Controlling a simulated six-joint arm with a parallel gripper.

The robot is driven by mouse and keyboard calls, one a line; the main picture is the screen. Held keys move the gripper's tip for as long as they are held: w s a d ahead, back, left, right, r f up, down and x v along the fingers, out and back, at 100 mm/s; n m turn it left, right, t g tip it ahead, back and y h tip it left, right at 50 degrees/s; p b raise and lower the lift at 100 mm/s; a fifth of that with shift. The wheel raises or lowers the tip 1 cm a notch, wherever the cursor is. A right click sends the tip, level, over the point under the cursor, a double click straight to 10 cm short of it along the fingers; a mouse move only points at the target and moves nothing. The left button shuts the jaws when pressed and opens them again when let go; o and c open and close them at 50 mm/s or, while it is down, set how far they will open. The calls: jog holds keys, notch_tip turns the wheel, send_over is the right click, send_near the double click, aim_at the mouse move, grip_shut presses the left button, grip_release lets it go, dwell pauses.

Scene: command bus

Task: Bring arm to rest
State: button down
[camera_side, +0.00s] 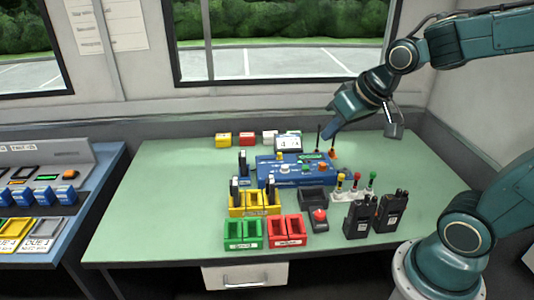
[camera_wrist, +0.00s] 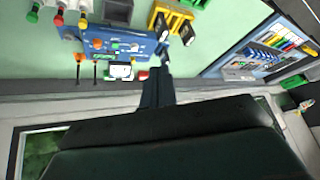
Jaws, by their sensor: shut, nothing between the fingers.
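My gripper (camera_side: 331,131) is above the back right part of the green table (camera_side: 160,190) in the side view, fingers pointing down and to the left. Its fingers are shut and empty; they also show in the wrist view (camera_wrist: 154,76). The blue console (camera_side: 265,175) with a small display, knobs and switches stands just left of and below the fingers in the side view. The gripper seems to hang above the table, apart from the console, though its exact height cannot be told.
Yellow holders (camera_side: 250,204), green bins (camera_side: 243,234), red bins (camera_side: 285,231), two black radios (camera_side: 390,211) and a white base with coloured knobs (camera_side: 346,195) stand on the table. A blue desk (camera_side: 95,210) is at left. The table's left side is clear. A windowed wall stands behind.

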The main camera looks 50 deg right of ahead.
jog(key=s+a+r+n, duration=0.2)
jog(key=s, duration=0.8)
jog(key=shift+s+a+r+g, duration=0.2)
jog(key=shift+s+a+g, duration=0.2)
